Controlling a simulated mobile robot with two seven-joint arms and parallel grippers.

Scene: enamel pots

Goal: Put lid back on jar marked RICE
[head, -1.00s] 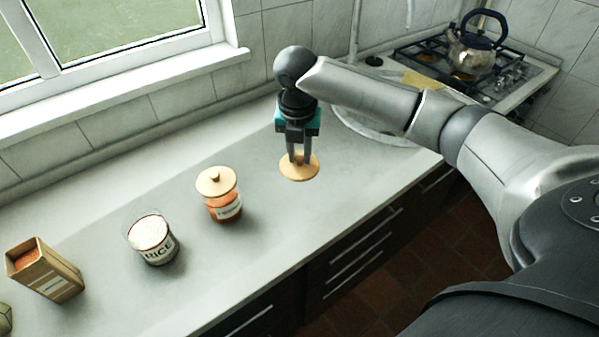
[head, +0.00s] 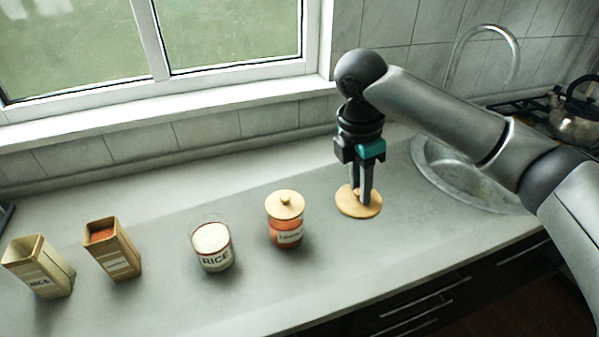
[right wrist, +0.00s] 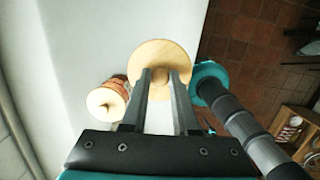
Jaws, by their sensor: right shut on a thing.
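The glass jar marked RICE (head: 213,250) stands upright on the counter without a lid, with white contents up near its rim. My right gripper (head: 360,196) is right of it, beyond a lidded jar, pointing down. It is shut on the knob of a round wooden lid (head: 347,208). The lid is level and at or close above the counter; I cannot tell whether it touches. In the right wrist view the lid (right wrist: 160,53) shows between and beyond my fingertips (right wrist: 160,76). My left gripper is not in view.
A lidded jar of orange contents (head: 285,234) stands between the RICE jar and my right gripper. Two open boxes, one orange-filled (head: 114,255) and one marked RICE (head: 40,270), stand at left. A sink (head: 455,180) and kettle (head: 575,122) are at right. The counter (head: 180,300) is clear in front.

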